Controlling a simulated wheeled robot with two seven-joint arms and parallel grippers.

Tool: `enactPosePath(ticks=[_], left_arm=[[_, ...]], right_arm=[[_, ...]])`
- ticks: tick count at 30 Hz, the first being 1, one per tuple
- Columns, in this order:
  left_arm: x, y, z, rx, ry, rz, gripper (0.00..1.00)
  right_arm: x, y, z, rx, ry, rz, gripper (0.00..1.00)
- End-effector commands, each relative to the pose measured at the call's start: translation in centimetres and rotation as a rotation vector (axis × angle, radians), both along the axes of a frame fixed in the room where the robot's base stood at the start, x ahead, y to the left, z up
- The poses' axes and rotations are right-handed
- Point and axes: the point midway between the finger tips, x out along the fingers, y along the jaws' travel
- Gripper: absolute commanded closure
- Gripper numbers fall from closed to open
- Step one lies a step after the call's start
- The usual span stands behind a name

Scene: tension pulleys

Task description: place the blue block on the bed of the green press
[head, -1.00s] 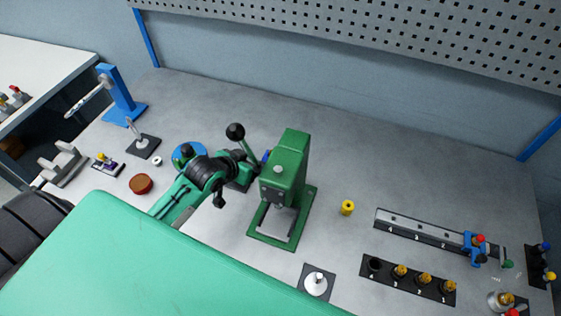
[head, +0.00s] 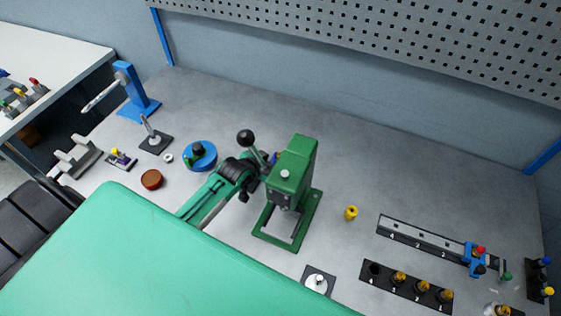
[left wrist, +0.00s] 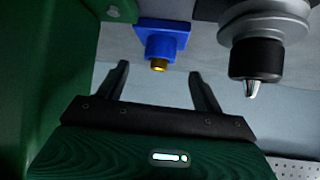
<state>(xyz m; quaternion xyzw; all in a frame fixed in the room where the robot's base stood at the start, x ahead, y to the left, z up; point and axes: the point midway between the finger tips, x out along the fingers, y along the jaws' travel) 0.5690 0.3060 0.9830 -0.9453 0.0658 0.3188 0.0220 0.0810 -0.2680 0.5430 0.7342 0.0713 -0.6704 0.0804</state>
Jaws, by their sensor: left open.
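The green press (head: 296,170) stands mid-table in the head view, with a black-knobbed lever at its left. Its bed (head: 275,238) shows as a green base at the front. My left gripper (head: 267,167) is at the press's left side, partly hidden by the arm and press. In the left wrist view the left gripper (left wrist: 161,82) is open, its two dark fingers apart. The blue block (left wrist: 162,38), with a gold stub, is just beyond and between the fingertips, not gripped. Only a sliver of blue shows beside the press in the head view. My right gripper is not in view.
A blue disc with a black knob (head: 202,160) and a red-brown round piece (head: 151,180) lie left of my arm. A yellow piece (head: 351,212) stands right of the press. A black-sleeved metal tool (left wrist: 257,60) is close right of the block.

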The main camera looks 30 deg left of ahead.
Motion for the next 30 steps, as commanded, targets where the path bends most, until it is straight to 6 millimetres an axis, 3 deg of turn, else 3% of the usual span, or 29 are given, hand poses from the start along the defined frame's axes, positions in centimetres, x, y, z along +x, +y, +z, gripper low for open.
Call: enactPosePath(ticks=[8,15,24,30], left_arm=[[2.2,-0.3,-1.3,-0.001,0.001,0.001,0.32],[3.7,-0.5,-2.7,-0.001,0.0,0.0,0.32],[3.9,-0.5,-3.0,0.0,-0.001,0.0,0.32],[3.9,-0.5,-3.0,0.0,0.0,0.0,0.71]], right_arm=[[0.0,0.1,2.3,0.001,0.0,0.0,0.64],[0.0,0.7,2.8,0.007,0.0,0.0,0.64],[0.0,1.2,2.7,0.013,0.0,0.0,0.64],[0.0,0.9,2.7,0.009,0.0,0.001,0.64]])
